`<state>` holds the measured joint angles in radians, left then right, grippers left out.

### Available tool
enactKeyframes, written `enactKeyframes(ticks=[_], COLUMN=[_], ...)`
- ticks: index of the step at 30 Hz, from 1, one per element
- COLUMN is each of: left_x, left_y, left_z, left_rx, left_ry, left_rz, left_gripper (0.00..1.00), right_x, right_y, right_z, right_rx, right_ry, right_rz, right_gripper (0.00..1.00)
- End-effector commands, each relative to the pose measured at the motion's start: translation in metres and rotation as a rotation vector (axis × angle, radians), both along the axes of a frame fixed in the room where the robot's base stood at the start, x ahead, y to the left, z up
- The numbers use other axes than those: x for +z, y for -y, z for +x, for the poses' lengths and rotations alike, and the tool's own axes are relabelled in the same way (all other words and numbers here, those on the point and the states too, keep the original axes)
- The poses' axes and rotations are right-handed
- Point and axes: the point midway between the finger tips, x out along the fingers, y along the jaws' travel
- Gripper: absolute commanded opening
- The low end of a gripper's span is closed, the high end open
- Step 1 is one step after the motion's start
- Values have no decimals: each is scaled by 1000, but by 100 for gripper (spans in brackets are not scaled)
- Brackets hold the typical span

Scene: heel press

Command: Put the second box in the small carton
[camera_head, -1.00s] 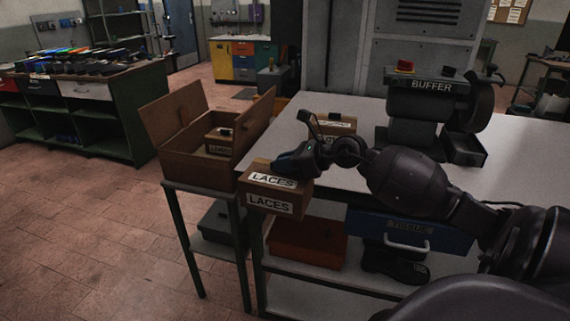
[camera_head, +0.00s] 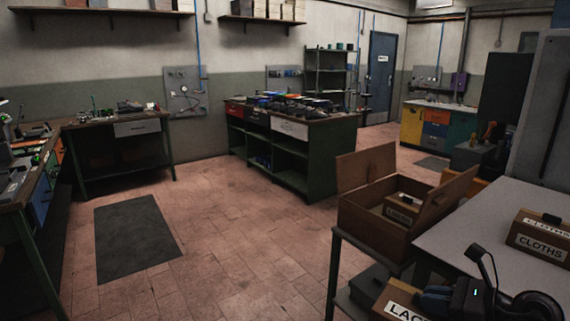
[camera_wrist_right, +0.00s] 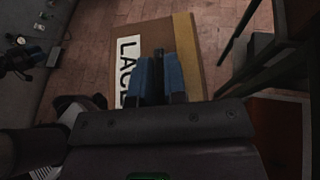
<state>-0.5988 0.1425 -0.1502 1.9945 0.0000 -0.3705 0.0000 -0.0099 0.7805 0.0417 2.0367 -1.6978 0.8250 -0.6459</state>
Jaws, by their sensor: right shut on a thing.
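The small carton (camera_head: 370,226) is an open brown box with raised flaps, on a narrow stand at the right in the head view. A small labelled box (camera_head: 400,212) sits inside it. A second box, marked LACES (camera_head: 385,312), is at the bottom edge of the head view, partly cut off. My right gripper (camera_head: 438,298) is shut on this LACES box, in front of the carton and lower in the picture. In the right wrist view the blue fingertips (camera_wrist_right: 160,78) lie over the LACES box (camera_wrist_right: 165,38). My left gripper is not in view.
A box marked CLOTHS (camera_head: 540,243) stands on the grey table (camera_head: 455,232) right of the carton. The carton's raised flaps (camera_head: 366,172) stand at its sides. A green shelf bench (camera_head: 290,160) is farther back. The floor left of the stand is clear.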

Motion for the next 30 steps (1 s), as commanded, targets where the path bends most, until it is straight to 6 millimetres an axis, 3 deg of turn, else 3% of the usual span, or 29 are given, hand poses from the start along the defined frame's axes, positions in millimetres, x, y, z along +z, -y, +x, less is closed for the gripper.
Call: enactKeyframes(ticks=[1,6,11,17,30], left_x=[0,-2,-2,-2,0], left_y=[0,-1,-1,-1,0], left_z=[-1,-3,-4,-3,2], left_rx=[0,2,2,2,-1], left_ry=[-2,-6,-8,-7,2], left_rz=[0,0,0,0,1], left_gripper=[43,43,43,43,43], right_x=[0,0,5,5,10], right_y=[-23,-81,-111,-115,-108], right_z=[-5,-20,-24,-20,-13], right_rx=[39,131,165,124,-199], right_ry=[7,8,6,4,4], right_rz=[8,5,1,0,6], right_gripper=[0,0,0,0,0])
